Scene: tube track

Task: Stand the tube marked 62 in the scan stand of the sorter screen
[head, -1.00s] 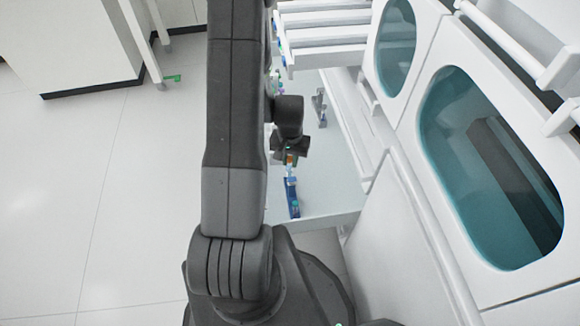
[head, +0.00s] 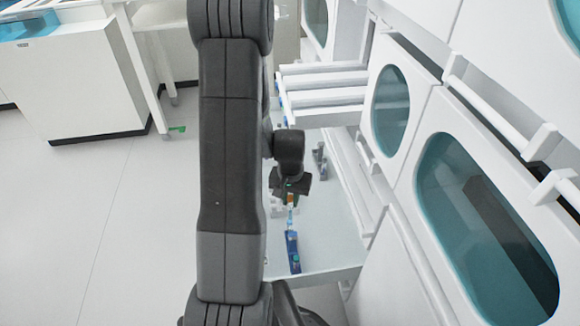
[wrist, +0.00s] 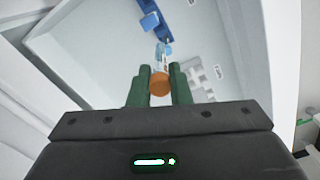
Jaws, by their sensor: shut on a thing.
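My gripper (wrist: 160,88) is shut on a tube (wrist: 161,62) with an orange cap. The cap sits between the two green fingers in the wrist view, and the tube's label is too small to read. In the head view my gripper (head: 291,194) is above the light table, with the tube (head: 291,212) hanging below it. A blue holder (head: 293,252) stands near the table's front edge, just below the tube in the picture; it also shows in the wrist view (wrist: 150,20). I cannot tell whether the tube touches it. No sorter screen is clearly recognisable.
The table (head: 335,235) has bare room to the right of the blue holder. A grey stand (head: 320,160) is farther back. White shelves (head: 322,95) and a white cabinet with teal windows (head: 392,108) line the right. My arm hides the table's left part.

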